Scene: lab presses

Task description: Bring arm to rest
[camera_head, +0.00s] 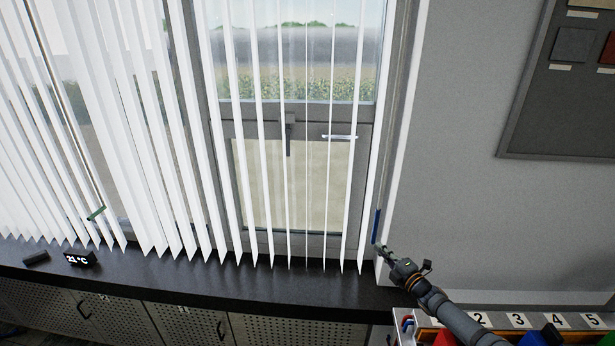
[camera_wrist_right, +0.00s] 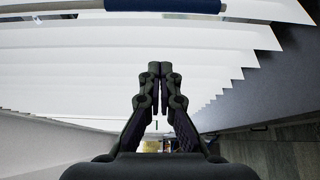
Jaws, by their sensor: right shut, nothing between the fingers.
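My right gripper (camera_head: 380,249) is at the right edge of the window, just above the black sill, at the end of my arm coming from the lower right. In the right wrist view my right gripper (camera_wrist_right: 160,70) has its fingertips together with nothing between them. A blue wand handle (camera_head: 376,225) hangs just beyond the fingertips at the right end of the blinds. In the wrist view the blue handle (camera_wrist_right: 165,5) crosses the top, apart from the fingertips. My left gripper is not in view.
White vertical blinds (camera_head: 160,130) hang in front of the window, their slats turned partly open. The black sill (camera_head: 290,290) holds a clock (camera_head: 80,258) and a small dark object (camera_head: 36,257). A numbered rack (camera_head: 515,320) stands below right.

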